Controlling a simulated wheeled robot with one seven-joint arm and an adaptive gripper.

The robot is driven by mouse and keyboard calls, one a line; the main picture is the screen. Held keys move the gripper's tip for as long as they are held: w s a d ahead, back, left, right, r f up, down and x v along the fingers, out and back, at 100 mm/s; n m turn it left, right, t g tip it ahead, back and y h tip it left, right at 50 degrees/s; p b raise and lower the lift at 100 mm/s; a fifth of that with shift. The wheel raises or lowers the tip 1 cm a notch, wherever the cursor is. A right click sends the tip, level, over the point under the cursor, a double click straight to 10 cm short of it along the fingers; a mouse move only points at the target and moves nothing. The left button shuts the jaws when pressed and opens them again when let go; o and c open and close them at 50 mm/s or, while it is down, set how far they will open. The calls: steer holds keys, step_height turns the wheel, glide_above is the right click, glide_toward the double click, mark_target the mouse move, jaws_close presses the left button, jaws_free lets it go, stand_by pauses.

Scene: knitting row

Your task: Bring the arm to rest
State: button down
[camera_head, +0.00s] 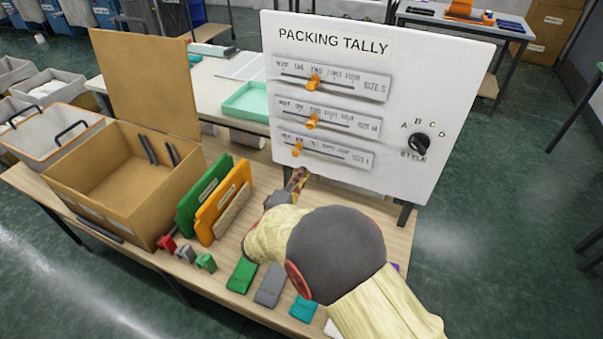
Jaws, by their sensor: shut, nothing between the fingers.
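My gripper (297,178) is shut and empty. It is just below the lower slider of the white "PACKING TALLY" board (450,80), near the board's bottom edge. Whether it touches the board I cannot tell. My arm reaches in from the lower right and hides part of the table (135,232). The board has three slider rows with orange knobs: the top knob (314,83), the middle knob (312,122) and the lower knob (297,149). A black style dial (420,142) is at the board's right.
An open cardboard box (115,213) stands at the left. Green (190,203) and orange (222,207) upright dividers stand beside it. Folded green (241,275) and grey (269,285) pieces lie near my arm. A mint tray (247,101) is behind. Floor at the right is clear.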

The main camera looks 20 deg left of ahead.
steer(key=s+d+f+n+g+h, duration=0.1)
steer(key=s+d+f+g+h, duration=0.35)
steer(key=d+f, duration=0.35)
steer(key=s+d+r+m+g, duration=0.35)
steer(key=s+d+g, duration=0.45)
steer(key=s+d, duration=0.45)
steer(key=s+d+r+m+g+y, duration=0.4)
steer(key=s+d+r+m+y, duration=0.35)
steer(key=s, duration=0.55)
steer(key=s+d+r+m+t, duration=0.4)
steer(key=d+r+m, duration=0.2)
steer(key=r, duration=0.5)
steer(key=d, duration=0.2)
steer(key=shift+d+r, duration=0.3)
steer(key=shift+d, duration=0.1)
